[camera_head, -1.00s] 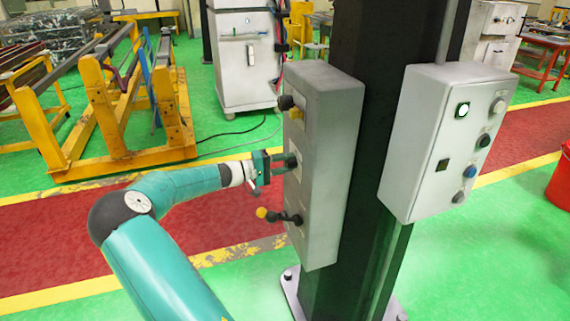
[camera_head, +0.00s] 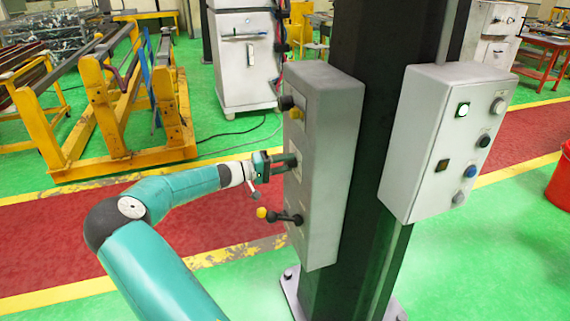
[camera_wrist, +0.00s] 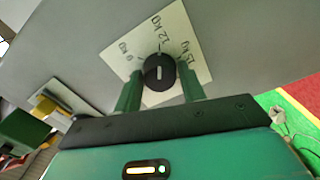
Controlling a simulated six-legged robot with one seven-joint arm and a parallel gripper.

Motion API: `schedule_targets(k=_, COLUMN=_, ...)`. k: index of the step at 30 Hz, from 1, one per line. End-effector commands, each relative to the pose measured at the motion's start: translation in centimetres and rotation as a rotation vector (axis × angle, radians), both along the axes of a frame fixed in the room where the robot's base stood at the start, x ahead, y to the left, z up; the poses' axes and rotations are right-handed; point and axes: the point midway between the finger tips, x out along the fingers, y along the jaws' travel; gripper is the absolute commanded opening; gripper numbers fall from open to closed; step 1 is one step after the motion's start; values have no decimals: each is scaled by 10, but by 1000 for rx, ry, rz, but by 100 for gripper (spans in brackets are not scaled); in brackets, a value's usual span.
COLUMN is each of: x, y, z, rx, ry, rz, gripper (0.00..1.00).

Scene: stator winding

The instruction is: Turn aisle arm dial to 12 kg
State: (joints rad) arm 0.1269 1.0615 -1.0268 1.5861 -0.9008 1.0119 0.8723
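The aisle arm dial (camera_wrist: 159,75) is a round black knob with a short white mark, on a white label plate (camera_wrist: 178,28) with kg markings. In the wrist view the white mark stands nearly upright and points toward the 12 kg marking. A 15 kg marking is to the right and another kg marking to the left. My gripper (camera_wrist: 161,73) has one green finger on each side of the knob, with slim gaps, so contact is not clear. In the head view my gripper (camera_head: 288,162) reaches the left face of the grey box (camera_head: 328,180) and hides the dial.
A black lever with a yellow tip (camera_head: 262,213) sits just below my gripper, and black and yellow knobs (camera_head: 290,105) sit above. A second control box (camera_head: 425,190) with buttons is on the right of the dark column (camera_head: 365,150). Yellow racks (camera_head: 110,120) stand at the left.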

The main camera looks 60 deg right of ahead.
Motion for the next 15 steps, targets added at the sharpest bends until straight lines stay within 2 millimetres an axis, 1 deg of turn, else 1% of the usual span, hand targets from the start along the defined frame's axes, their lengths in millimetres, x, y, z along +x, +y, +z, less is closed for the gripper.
schedule_targets(k=1, x=1, y=0, z=0, rx=0, ry=0, rz=1, gripper=51)
schedule_targets(k=2, x=1, y=0, z=0, rx=0, ry=0, rz=1, gripper=57)
schedule_targets(k=11, x=1, y=0, z=0, rx=0, ry=0, rz=1, gripper=57)
schedule_targets(k=15, x=9, y=8, z=0, rx=1, ry=-1, rz=3, gripper=57)
